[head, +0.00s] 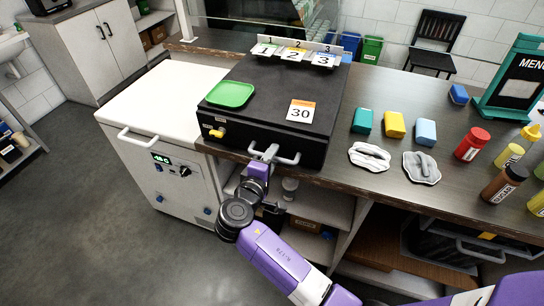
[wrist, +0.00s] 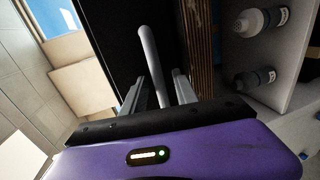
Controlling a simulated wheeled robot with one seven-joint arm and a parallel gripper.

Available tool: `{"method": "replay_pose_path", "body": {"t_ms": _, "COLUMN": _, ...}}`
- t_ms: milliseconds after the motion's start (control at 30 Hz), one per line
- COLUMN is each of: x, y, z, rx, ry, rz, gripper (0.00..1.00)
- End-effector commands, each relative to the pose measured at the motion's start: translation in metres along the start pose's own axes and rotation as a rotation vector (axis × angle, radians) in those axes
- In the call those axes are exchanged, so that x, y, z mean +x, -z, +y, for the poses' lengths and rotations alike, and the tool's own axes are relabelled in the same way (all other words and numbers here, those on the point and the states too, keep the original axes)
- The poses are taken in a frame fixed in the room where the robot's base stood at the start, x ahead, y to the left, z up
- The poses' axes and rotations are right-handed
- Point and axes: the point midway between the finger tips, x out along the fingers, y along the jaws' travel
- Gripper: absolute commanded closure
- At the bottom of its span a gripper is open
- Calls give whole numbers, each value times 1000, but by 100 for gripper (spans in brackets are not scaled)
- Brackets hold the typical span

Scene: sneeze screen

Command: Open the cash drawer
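The cash drawer (head: 240,137) is a wide black box on the counter, and its front looks closed. A grey bar handle (head: 288,160) runs across the lower part of its front. A yellow knob or key (head: 217,132) is at the front's left. My gripper (head: 265,155) is at the left part of the handle. In the wrist view the handle bar (wrist: 149,50) passes between the two fingers of my gripper (wrist: 163,85). The fingers are apart, with a gap between the bar and the right finger; I cannot tell whether the left finger touches it.
On the drawer's top are a green tray (head: 231,94), a card marked 30 (head: 300,111) and numbered cards (head: 295,54). A white chest with a handle (head: 165,125) stands at the left. Sponges, cloths and bottles (head: 472,144) are on the counter to the right. Shelves (head: 310,207) lie below.

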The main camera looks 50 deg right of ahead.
Motion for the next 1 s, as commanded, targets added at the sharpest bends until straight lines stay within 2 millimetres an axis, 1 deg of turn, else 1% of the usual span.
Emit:
{"method": "replay_pose_path", "body": {"t_ms": 167, "x": 0, "y": 0, "z": 0, "rx": 0, "ry": 0, "rz": 0, "gripper": 65}}
{"method": "replay_pose_path", "body": {"t_ms": 200, "x": 0, "y": 0, "z": 0, "rx": 0, "ry": 0, "rz": 0, "gripper": 73}}
{"method": "replay_pose_path", "body": {"t_ms": 333, "x": 0, "y": 0, "z": 0, "rx": 0, "ry": 0, "rz": 0, "gripper": 98}}
{"method": "replay_pose_path", "body": {"t_ms": 367, "x": 0, "y": 0, "z": 0, "rx": 0, "ry": 0, "rz": 0, "gripper": 100}}
{"method": "replay_pose_path", "body": {"t_ms": 1000, "x": 0, "y": 0, "z": 0, "rx": 0, "ry": 1, "rz": 0, "gripper": 100}}
